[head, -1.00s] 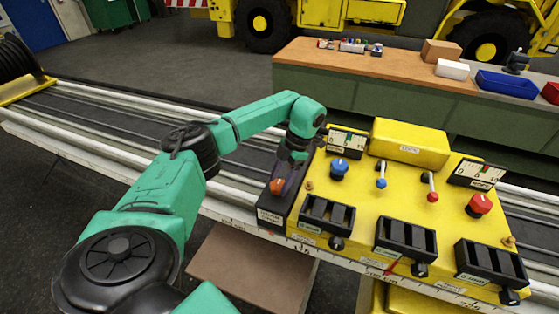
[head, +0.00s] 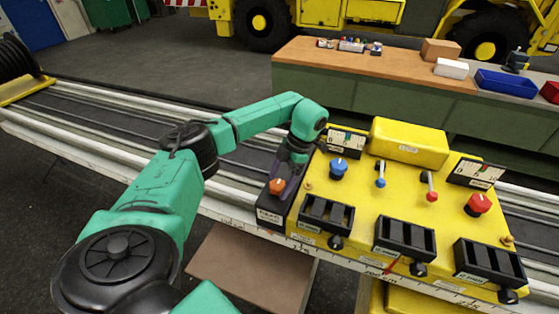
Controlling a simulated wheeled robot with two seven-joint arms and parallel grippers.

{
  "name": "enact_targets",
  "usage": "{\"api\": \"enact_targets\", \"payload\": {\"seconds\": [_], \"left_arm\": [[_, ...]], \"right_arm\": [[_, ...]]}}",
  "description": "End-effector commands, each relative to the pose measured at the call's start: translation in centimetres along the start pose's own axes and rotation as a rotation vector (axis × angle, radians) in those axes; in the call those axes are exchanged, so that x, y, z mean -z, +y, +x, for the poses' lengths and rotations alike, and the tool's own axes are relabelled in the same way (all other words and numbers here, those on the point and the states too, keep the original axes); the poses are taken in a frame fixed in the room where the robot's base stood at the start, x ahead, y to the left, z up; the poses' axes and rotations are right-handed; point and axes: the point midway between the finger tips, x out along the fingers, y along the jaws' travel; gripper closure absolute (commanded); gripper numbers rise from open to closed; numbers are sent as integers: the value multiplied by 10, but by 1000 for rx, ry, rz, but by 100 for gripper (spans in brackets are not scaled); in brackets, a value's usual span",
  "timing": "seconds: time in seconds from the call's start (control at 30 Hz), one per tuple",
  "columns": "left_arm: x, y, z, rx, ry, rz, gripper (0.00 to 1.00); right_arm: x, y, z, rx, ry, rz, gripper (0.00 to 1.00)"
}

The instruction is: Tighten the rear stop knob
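An orange-red knob (head: 277,186) sits on a dark block (head: 271,209) at the left end of the yellow control box (head: 352,228); it looks like the rear stop knob. The block's small label is too small to read. My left arm reaches in from the left, and its gripper (head: 287,171) points down just behind the knob, close to it. The dark fingers blend into the dark block, so their opening and any contact with the knob cannot be made out. My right gripper is not in view.
The box carries a blue knob (head: 338,168), a blue lever (head: 381,175), a red lever (head: 431,188), a red knob (head: 478,204) and black slotted units (head: 326,213) along its front. Pale rails (head: 110,156) run behind. A workbench (head: 400,73) stands further back.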

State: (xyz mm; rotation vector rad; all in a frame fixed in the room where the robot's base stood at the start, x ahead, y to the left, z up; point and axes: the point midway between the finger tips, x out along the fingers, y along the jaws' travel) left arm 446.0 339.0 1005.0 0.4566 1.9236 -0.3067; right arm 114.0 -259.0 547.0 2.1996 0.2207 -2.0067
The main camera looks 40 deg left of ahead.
Motion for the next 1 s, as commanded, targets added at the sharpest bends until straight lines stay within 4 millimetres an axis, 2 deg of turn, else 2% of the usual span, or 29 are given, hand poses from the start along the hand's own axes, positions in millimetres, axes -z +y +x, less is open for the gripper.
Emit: {"api": "enact_targets", "payload": {"seconds": [0.23,0.37,0.43,0.53,0.6,0.7,0.83,1.0], "left_arm": [[0,0,-2,0,-1,-2,7],[-2,1,-16,-1,-4,-2,7],[-2,1,-32,-3,-7,-2,7],[0,1,-68,-4,-7,-4,7],[2,1,-94,-4,-5,-3,7],[1,0,-121,-3,-3,-3,7],[0,0,-141,-1,0,-1,7],[0,0,-147,-1,0,0,7]], "right_arm": [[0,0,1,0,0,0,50],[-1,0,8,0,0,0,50],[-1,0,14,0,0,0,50],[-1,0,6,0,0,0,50],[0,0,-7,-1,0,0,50],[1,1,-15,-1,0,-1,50],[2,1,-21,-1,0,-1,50],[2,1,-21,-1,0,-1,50]]}}
